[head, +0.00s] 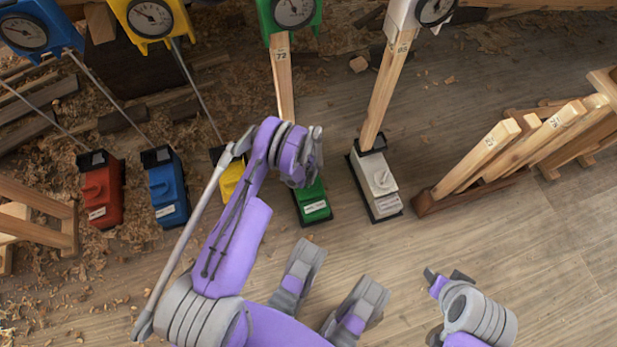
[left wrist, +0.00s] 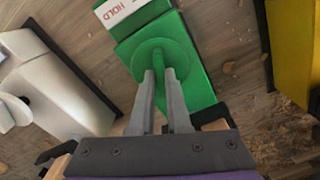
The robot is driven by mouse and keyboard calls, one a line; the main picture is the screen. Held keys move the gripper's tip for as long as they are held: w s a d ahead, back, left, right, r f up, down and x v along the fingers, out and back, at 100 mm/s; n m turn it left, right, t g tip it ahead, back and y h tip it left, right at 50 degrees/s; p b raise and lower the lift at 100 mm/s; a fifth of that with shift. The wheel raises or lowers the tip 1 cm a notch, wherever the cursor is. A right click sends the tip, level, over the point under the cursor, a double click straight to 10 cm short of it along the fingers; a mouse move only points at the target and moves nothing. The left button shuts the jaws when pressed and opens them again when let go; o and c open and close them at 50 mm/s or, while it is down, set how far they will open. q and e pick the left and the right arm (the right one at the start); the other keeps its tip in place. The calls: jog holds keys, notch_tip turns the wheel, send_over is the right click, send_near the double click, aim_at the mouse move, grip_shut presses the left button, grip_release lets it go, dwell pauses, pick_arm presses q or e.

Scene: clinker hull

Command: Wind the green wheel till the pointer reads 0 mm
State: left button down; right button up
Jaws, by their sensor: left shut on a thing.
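The green dial gauge (head: 292,12) sits at the top edge of the head view on a wooden post marked 72; its pointer is too small to read. Below the post is the green base box (head: 314,203), with a white label. The left wrist view shows the round green wheel (left wrist: 150,58) on top of this box, with a raised green grip. My left gripper (left wrist: 160,80) is shut on this wheel's grip; in the head view my left arm hides the wheel. My right gripper (head: 447,275) is at lower right, empty, its fingers apart, away from the boxes.
Similar units stand alongside: red (head: 101,190), blue (head: 166,187) and yellow (head: 231,177) boxes to the left, a white box (head: 375,185) close on the right. A wooden rack (head: 470,191) holds several numbered posts farther right. Floor at lower right is clear; shavings lie at left.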

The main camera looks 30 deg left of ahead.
pick_arm(q)
jog(key=shift+m, duration=0.3)
jog(key=m, duration=0.4)
jog(key=shift+m, duration=0.3)
jog(key=m, duration=0.5)
jog(key=shift+m+p, duration=0.3)
jog(key=shift+m, duration=0.1)
jog(key=c, duration=0.9)
grip_release()
jog(key=shift+r, duration=0.1)
notch_tip(320, 180, up, 11)
jog(key=p, duration=0.2)
jog(key=shift+f+p, duration=0.2)
jog(key=shift+p, duration=0.15)
